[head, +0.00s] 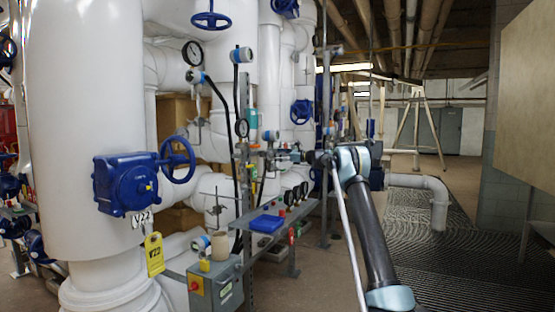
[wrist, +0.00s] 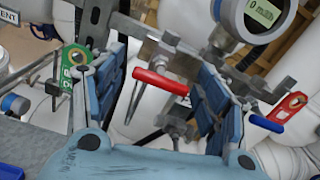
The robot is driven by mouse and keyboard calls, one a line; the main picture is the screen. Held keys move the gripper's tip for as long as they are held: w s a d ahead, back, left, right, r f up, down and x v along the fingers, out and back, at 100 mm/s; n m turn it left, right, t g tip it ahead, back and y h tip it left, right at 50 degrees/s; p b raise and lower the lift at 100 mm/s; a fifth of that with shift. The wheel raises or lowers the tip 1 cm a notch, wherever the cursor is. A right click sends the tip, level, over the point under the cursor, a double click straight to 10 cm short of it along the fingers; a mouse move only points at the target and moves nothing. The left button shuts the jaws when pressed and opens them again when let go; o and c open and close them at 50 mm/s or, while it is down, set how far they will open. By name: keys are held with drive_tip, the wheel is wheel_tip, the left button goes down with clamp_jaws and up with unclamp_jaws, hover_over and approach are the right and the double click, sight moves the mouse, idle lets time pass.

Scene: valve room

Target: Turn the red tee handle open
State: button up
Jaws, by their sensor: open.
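The red tee handle (wrist: 160,81) is a short rounded red bar in the wrist view, mounted on grey metal fittings. It lies between the two blue-padded fingers of my gripper (wrist: 156,92), which are spread apart. Its right end is close to the right finger; I cannot tell whether they touch. No grip on the handle shows. In the head view my arm reaches to the instrument rack in the middle, and the handle cannot be made out there.
In the head view, a blue valve (head: 125,184) stands left; floor grating (head: 460,260) is clear right.

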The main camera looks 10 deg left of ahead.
drive_tip(key=shift+w+a, duration=0.15)
drive_tip(key=shift+a, duration=0.3)
drive_tip(key=c, duration=1.1)
drive_tip(key=shift+d, duration=0.1)
drive_tip(key=shift+c, duration=0.2)
